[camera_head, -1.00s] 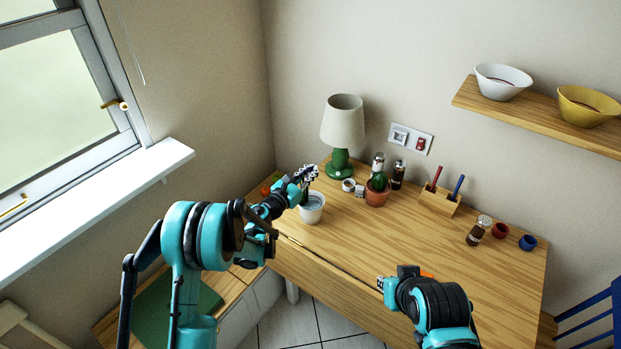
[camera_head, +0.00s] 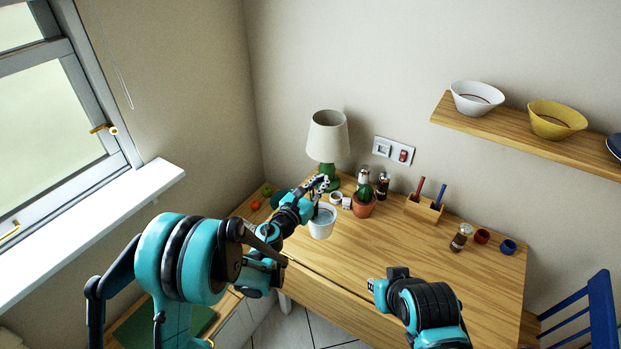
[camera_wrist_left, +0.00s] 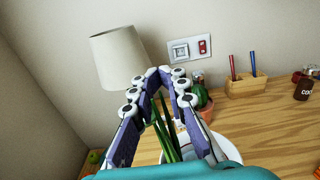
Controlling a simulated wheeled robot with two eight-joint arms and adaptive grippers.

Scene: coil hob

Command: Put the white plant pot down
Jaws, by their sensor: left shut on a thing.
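The white plant pot (camera_head: 322,224) is near the left end of the wooden desk (camera_head: 450,285), in front of the green lamp. I cannot tell whether its base touches the desk. My left gripper (camera_head: 322,184) is at the top of the pot, shut on its plant. In the left wrist view, green leaves (camera_wrist_left: 166,135) run between the fingers (camera_wrist_left: 160,75), and the white pot's rim (camera_wrist_left: 230,148) shows partly behind my wrist. My right gripper (camera_head: 374,290) is over the desk's front, away from the pot; its jaw opening is unclear.
A cactus in a terracotta pot (camera_head: 363,205), small white items and bottles stand just right of the pot. The lamp (camera_head: 328,137) is behind it. A pen holder (camera_head: 424,208), brown bottle (camera_head: 461,237) and small cups are farther right. The desk's middle is clear.

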